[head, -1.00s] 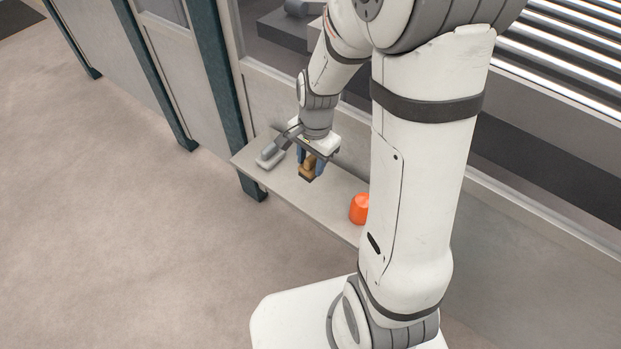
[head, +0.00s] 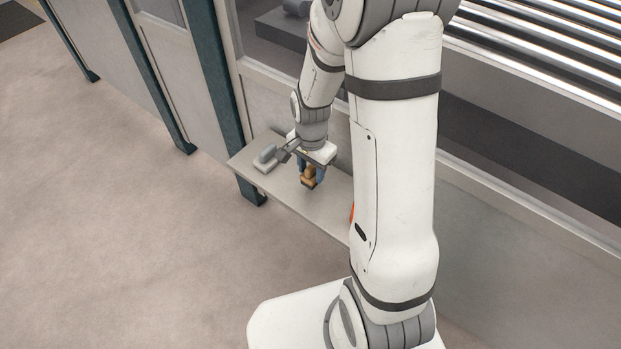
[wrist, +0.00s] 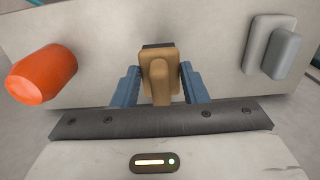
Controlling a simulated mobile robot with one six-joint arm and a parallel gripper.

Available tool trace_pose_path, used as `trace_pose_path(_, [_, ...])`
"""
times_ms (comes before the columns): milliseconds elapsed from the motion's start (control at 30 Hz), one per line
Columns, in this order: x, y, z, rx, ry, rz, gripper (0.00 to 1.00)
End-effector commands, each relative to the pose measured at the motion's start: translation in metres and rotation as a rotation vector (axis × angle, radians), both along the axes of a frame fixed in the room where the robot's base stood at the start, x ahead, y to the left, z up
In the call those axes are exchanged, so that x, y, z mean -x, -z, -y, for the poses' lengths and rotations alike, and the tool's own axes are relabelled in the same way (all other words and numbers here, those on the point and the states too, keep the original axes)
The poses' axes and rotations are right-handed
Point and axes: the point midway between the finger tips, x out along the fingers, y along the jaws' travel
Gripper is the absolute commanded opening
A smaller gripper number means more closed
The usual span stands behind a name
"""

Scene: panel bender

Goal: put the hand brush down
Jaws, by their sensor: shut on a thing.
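The hand brush (head: 309,180) has a tan wooden body with a dark edge at its far end. My gripper (head: 311,168) points down over the narrow grey shelf (head: 325,206) with its blue fingers shut on the brush. In the wrist view the brush (wrist: 158,72) sits between the two blue fingers of my gripper (wrist: 160,86), with the shelf (wrist: 110,25) behind it. I cannot tell whether the underside of the brush touches the shelf.
A grey object (head: 266,158) with a raised block lies near the shelf's left end; it also shows in the wrist view (wrist: 272,48). An orange object (wrist: 42,74) is on the shelf on the other side, mostly hidden behind my arm in the head view. Bare shelf lies between them.

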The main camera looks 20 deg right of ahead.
Motion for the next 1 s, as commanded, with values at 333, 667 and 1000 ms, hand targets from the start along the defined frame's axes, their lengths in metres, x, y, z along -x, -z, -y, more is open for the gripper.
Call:
trace_pose_path(333, [0.001,0.035,0.000,0.000,0.001,-0.001,0.15])
trace_pose_path(667, [0.001,0.035,0.001,0.000,0.002,-0.003,0.57])
trace_pose_path(1000, [0.000,0.035,0.001,0.000,0.002,-0.001,0.61])
